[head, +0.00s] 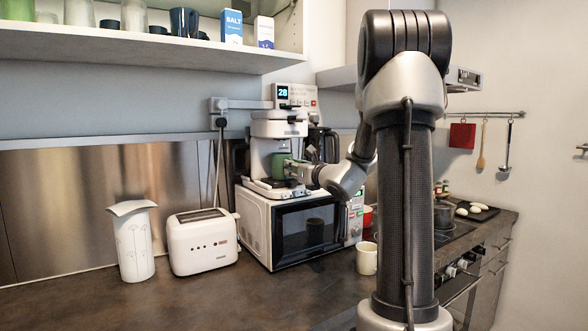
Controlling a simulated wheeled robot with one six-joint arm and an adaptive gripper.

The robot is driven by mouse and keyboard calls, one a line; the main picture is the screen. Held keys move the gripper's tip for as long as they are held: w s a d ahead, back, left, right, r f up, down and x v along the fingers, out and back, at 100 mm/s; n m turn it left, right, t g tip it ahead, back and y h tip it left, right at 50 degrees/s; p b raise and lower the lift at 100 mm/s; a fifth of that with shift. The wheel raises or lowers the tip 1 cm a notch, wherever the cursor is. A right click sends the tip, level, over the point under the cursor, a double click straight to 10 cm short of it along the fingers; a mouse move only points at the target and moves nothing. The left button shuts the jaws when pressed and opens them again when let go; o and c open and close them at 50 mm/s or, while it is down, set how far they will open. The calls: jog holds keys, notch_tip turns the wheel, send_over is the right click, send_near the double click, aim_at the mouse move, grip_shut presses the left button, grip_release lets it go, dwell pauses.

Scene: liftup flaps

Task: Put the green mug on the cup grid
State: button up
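The green mug (278,166) is inside the coffee machine (279,128), under its head and above or on the cup grid (270,188). At this size I cannot tell whether the mug's base touches the grid. My gripper (293,171) reaches in from the right, its fingertips at the mug's right side and overlapping it in the picture. The fingers are too small and partly hidden to show whether they are closed on the mug.
The coffee machine stands on a white microwave (256,228). A toaster (203,241) and a white paper-like container (132,243) stand to the left. A cream mug (366,258) is on the counter near my arm. A shelf (150,42) hangs upper left. The front counter is clear.

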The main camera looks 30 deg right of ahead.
jog(key=shift+o, duration=0.4)
jog(key=shift+s+r, duration=0.1)
jog(key=shift+r, duration=0.1)
jog(key=s, duration=1.1)
jog(key=s+a+f+n+g+y, duration=0.2)
jog(key=s+a+n+y, duration=0.1)
jog(key=a+n, duration=0.3)
jog(key=s+a+f+n+g+y, duration=0.2)
jog(key=s+a+n+y, duration=0.15)
jog(key=a, duration=0.45)
jog(key=s+a+f+n+g, duration=0.5)
jog(key=s+a+n+g, duration=0.15)
jog(key=s+n, duration=0.4)
jog(key=s+d+f+n+g+h, duration=0.1)
jog(key=s+d+n+g+h, duration=0.2)
jog(key=s+d+n+h, duration=0.4)
jog(key=s+d+n, duration=0.1)
jog(key=s+n, duration=0.1)
jog(key=n, duration=0.6)
jog(key=shift+s+f+n, duration=0.15)
jog(key=shift+s+n, duration=0.15)
jog(key=shift+s, duration=0.05)
